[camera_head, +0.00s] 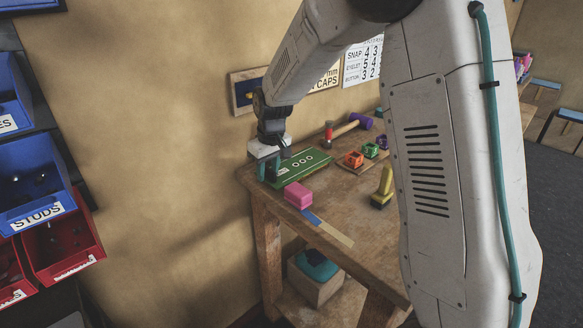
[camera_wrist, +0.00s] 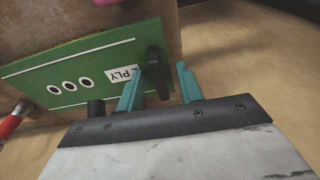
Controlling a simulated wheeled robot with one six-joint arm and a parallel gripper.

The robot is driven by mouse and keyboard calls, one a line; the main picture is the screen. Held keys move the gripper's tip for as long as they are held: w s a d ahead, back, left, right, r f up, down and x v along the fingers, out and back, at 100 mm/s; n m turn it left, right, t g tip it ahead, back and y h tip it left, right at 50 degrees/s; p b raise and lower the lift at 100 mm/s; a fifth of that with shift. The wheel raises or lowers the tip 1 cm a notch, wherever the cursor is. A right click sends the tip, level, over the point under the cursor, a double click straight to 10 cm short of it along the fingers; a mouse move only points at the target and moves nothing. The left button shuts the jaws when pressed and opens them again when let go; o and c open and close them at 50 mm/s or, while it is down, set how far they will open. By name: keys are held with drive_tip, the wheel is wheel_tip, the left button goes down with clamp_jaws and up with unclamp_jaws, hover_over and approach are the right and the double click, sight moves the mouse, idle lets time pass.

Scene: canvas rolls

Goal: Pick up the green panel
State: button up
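The green panel (camera_head: 316,157) lies flat on the wooden workbench near its left end. It has a row of three white-ringed holes and a white label. In the wrist view the panel (camera_wrist: 110,58) fills the left side, its label reading "PLY". My gripper (camera_head: 270,168) is over the panel's left end in the head view. In the wrist view its two teal fingers (camera_wrist: 158,70) are apart. A dark upright piece (camera_wrist: 155,75) at the panel's end shows between them. I cannot tell whether either finger touches it.
A pink block (camera_head: 298,195) sits just in front of the panel. A red-ended hammer (camera_head: 329,133) lies behind it. Small orange (camera_head: 354,159), green (camera_head: 370,150) and purple pieces stand to the right, with a yellow tool (camera_head: 384,186) nearer. The bench (camera_head: 345,205) is bare between these.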

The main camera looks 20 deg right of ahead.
clamp_jaws()
drive_tip(key=shift+r, duration=0.1)
